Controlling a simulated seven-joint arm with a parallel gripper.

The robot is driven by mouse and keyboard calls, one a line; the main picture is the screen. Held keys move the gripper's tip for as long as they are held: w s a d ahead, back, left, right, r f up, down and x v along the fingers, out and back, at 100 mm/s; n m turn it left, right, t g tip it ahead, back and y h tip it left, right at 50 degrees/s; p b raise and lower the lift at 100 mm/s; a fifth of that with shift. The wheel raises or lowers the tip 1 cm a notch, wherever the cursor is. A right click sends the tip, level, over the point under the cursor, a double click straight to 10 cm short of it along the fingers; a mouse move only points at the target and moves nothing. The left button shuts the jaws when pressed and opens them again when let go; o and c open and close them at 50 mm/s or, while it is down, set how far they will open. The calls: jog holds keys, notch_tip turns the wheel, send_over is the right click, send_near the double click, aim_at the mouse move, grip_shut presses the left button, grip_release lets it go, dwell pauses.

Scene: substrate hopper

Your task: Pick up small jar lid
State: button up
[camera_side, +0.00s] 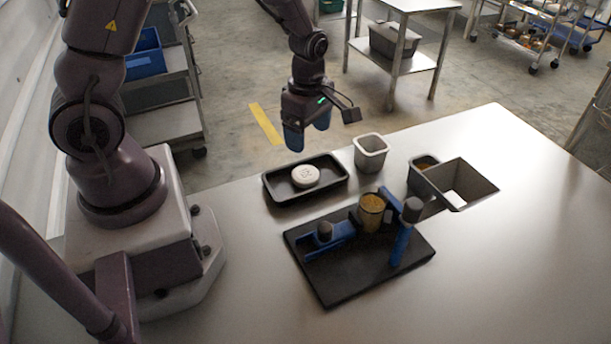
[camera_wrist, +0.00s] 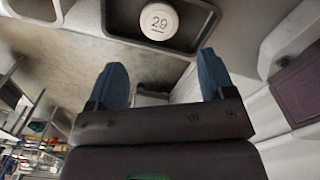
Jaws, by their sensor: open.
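The small jar lid (camera_side: 305,176) is a round white disc lying flat in a shallow black tray (camera_side: 276,197). In the wrist view the lid (camera_wrist: 159,21) shows the number 29 on its top, near the upper edge, and the tray (camera_wrist: 206,17) surrounds it. My gripper (camera_side: 308,138) hangs above and behind the tray in the side view, with its blue fingers apart and nothing between them. In the wrist view my gripper (camera_wrist: 161,80) shows both blue fingers spread, with the lid beyond them.
A grey-white cup (camera_side: 370,153) stands right of the tray. A black board (camera_side: 335,287) with blue fixtures holds a jar (camera_side: 371,213) of yellowish material. A grey hopper (camera_side: 462,182) stands beside a dark container (camera_side: 421,178). The table's right side is clear.

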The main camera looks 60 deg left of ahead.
send_over(306, 173)
jog(key=f, duration=0.6)
jog(key=shift+d+f, duration=0.1)
jog(key=shift+d, duration=0.25)
jog(key=shift+a+f, duration=0.15)
jog(key=shift+f, duration=1.15)
jog(key=shift+a+f, duration=0.15)
jog(key=shift+f, duration=1.15)
jog(key=c, duration=0.7)
